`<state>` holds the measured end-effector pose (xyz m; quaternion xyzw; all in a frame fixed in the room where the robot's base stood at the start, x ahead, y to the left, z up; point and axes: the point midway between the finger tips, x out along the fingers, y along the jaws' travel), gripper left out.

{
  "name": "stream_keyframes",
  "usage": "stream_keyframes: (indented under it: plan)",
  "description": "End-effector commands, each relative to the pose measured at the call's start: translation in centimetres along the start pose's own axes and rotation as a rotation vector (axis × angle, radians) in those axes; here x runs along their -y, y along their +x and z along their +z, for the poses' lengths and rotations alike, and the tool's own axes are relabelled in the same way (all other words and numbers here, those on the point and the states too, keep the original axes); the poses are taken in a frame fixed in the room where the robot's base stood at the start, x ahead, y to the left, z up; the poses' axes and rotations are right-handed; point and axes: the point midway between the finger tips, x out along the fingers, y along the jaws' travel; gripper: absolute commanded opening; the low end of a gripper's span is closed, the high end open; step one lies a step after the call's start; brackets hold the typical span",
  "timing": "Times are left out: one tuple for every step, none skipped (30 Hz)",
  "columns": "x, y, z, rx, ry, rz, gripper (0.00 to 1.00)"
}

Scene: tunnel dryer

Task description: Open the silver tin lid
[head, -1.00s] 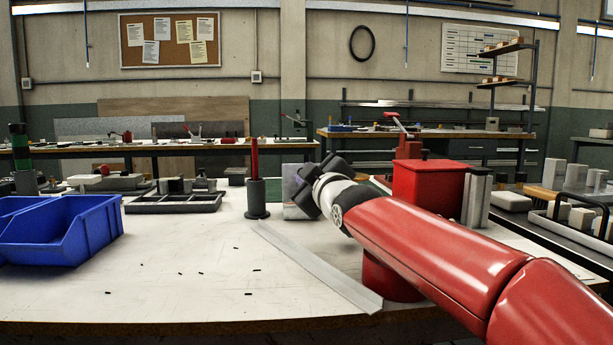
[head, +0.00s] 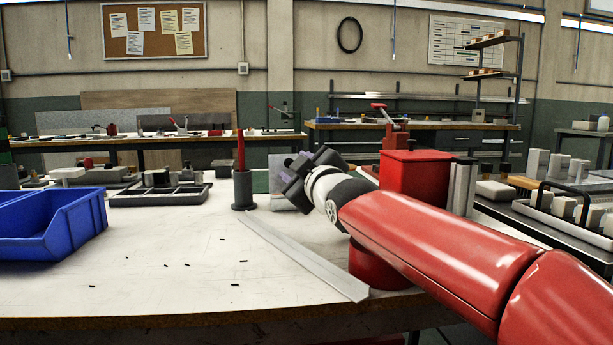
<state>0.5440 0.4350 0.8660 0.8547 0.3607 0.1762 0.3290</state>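A silver-grey upright block-like thing (head: 278,188) stands on the white worktable (head: 150,275), just left of and partly behind my gripper. It may be the silver tin; its lid cannot be made out. My gripper (head: 297,181) is at the end of my red arm, which reaches in from the lower right. The dark gripper body overlaps the grey thing in the picture, and I cannot tell whether they touch. The fingers are not clearly seen, so their opening is unclear.
A grey holder (head: 243,190) with a red rod stands left of the gripper. A metal strip (head: 305,257) lies diagonally in front. A red box (head: 415,175) stands right, behind my arm. Blue bins (head: 60,228) and a divided tray (head: 160,196) are left. The front left table is mostly clear.

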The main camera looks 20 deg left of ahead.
Motion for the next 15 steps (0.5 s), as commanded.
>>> stream_keyframes:
  plan:
    - [-0.1, -0.6, 0.1, 0.003, -0.004, 0.003, 0.41]
    - [-0.2, -0.8, 0.1, 0.003, -0.002, 0.004, 0.41]
    - [-0.3, -1.1, 0.2, 0.003, -0.001, 0.004, 0.41]
    - [-0.4, -1.4, 0.2, 0.003, 0.0, 0.005, 0.41]
    - [-0.3, -1.6, 0.2, 0.003, 0.0, 0.004, 0.41]
    - [-0.3, -1.9, 0.2, 0.003, 0.0, 0.004, 0.41]
    - [-0.3, -2.1, 0.2, 0.003, -0.001, 0.004, 0.41]
    - [-0.3, -2.3, 0.1, 0.003, -0.002, 0.004, 0.41]
    - [-0.2, -2.6, 0.2, 0.004, -0.001, 0.003, 0.41]
    - [-0.1, -2.8, 0.1, 0.003, -0.002, 0.002, 0.41]
    - [-0.1, -3.0, 0.1, 0.003, -0.004, 0.002, 0.41]
    - [-0.3, -3.2, 0.1, 0.003, -0.003, 0.004, 0.41]
    - [-0.4, -3.4, 0.0, 0.002, -0.001, 0.005, 0.41]
    - [-0.5, -3.5, 0.0, 0.002, -0.002, 0.007, 0.41]
    - [-0.5, -3.8, 0.0, 0.002, -0.001, 0.008, 0.41]
